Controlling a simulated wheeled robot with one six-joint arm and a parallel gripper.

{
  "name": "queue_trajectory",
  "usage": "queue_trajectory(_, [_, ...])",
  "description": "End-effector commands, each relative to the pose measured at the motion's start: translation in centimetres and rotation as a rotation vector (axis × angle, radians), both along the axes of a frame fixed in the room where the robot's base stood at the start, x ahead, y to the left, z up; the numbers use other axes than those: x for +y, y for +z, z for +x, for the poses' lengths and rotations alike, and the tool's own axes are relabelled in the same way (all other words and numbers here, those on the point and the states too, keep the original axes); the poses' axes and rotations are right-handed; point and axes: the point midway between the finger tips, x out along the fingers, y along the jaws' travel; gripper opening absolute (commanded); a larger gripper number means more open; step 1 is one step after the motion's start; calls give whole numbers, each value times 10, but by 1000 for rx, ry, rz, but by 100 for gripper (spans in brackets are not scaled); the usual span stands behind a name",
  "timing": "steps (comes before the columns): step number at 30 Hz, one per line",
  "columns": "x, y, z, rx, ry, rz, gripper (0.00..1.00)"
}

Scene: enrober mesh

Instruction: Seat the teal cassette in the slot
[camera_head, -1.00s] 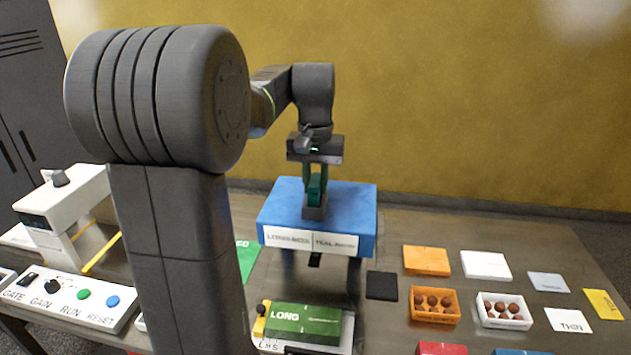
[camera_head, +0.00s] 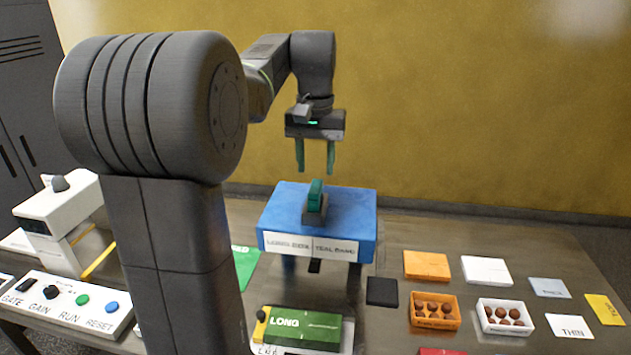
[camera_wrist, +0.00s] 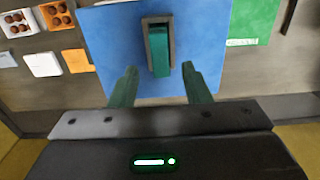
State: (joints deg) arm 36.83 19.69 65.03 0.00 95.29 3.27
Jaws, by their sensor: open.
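The teal cassette (camera_head: 315,196) stands upright in the grey slot holder (camera_head: 314,216) on top of the blue box (camera_head: 280,208). Its upper part sticks out above the holder. The wrist view also shows the cassette (camera_wrist: 160,52) inside the grey frame of the slot (camera_wrist: 146,47). How deep it sits I cannot tell. My gripper (camera_head: 315,172) is open and empty, with its two green fingers pointing down above the cassette and apart from it. In the wrist view the fingers (camera_wrist: 162,78) are spread to either side, below the slot.
A green LONG box (camera_head: 305,325) lies in front of the blue box. To the right are an orange tray (camera_head: 435,322) and a white tray (camera_head: 505,326) with brown balls, and several flat cards. A control panel (camera_head: 75,306) stands at left. The air around my gripper is clear.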

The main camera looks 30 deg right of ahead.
Motion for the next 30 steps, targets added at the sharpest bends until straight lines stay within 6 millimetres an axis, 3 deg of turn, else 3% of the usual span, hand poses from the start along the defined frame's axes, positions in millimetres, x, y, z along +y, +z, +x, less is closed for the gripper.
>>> queue_trajectory(6, [-1, 41, 1, -2, 0, -1, 43])
queue_trajectory(12, [0, 56, 0, 0, 0, 0, 43])
queue_trajectory(23, [0, 56, 0, 0, 0, 0, 43])
queue_trajectory(30, [0, 32, 0, 3, 0, 3, 43])
